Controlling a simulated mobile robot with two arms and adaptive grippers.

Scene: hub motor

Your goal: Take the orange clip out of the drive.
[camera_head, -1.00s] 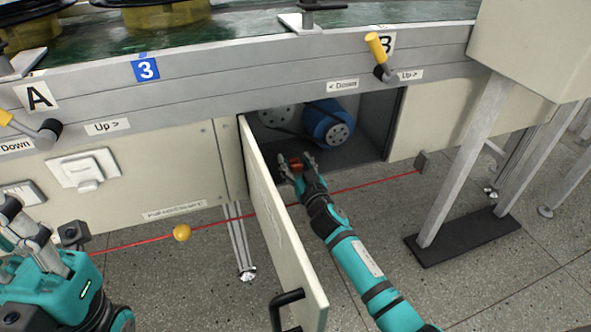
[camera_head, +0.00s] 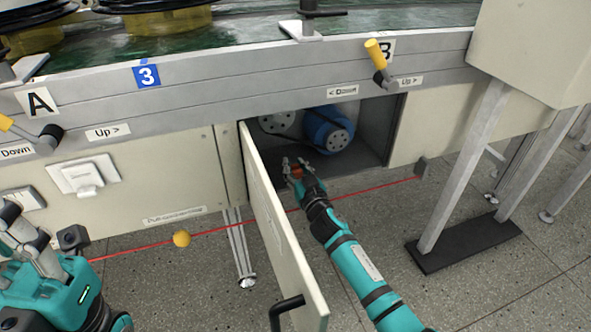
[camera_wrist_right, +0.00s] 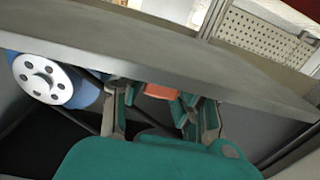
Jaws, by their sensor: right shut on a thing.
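The orange clip (camera_head: 297,171) is between the fingers of my right gripper (camera_head: 294,165), at the front of the open compartment under the bench. The right gripper is shut on it; the fingers partly cover it. The clip also shows in the right wrist view (camera_wrist_right: 160,91) between the fingers. The drive's blue motor (camera_head: 326,128) lies in the compartment behind the gripper, with a pale pulley disc (camera_head: 278,121) to its left. The motor's white end with holes shows at left in the right wrist view (camera_wrist_right: 42,80). My left gripper (camera_head: 14,232) is at the left edge, partly cut off.
The open compartment door (camera_head: 275,225) stands just left of my right arm. The bench edge (camera_head: 230,75) runs above the opening. Grey support legs (camera_head: 465,165) stand at the right.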

